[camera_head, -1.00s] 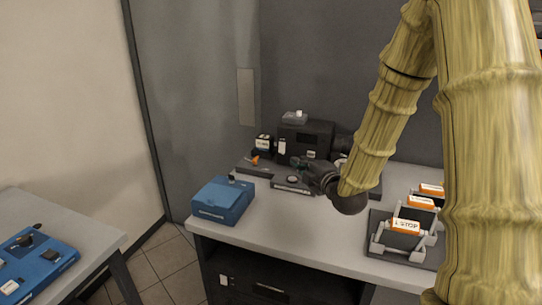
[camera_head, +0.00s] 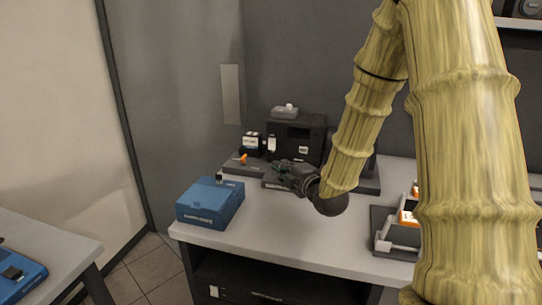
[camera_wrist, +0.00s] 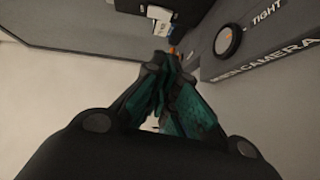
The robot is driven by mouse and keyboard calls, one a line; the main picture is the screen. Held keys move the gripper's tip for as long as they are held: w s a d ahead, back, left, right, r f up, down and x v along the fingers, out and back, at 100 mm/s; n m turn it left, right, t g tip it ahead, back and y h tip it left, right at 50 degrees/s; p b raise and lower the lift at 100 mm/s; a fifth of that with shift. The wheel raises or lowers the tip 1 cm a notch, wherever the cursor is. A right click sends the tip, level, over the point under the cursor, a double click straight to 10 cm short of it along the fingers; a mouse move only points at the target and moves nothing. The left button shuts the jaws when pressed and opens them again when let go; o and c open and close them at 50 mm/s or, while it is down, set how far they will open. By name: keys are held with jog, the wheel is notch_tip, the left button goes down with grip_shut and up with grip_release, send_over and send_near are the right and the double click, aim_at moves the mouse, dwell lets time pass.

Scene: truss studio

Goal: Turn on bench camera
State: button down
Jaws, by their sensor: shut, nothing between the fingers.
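A dark control box labelled "BENCH CAMERA" (camera_wrist: 275,52) is at the right of the wrist view. I cannot tell the camera's on or off state.
A large black device (camera_head: 296,139) stands behind my gripper. A strip with an orange lever (camera_head: 243,161) lies to its left. A blue box (camera_head: 211,203) is at the bench's left front. A rack with orange-labelled cards (camera_head: 408,216) is at right, partly hidden by my arm. The front middle is clear.

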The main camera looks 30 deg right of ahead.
jog(key=w, duration=0.1)
jog(key=p, duration=0.2)
send_near(272, 144)
jog(key=w+a, duration=0.1)
jog(key=w+a+f, duration=0.1)
jog(key=w, duration=0.1)
jog(key=w+a, duration=0.2)
jog(key=shift+w+f, duration=0.2)
jog(key=shift+f, duration=0.15)
jog(key=shift+w+d+f, duration=0.2)
jog(key=shift+w+d, duration=0.55)
jog(key=shift+d, duration=0.2)
jog(key=shift+f, duration=0.15)
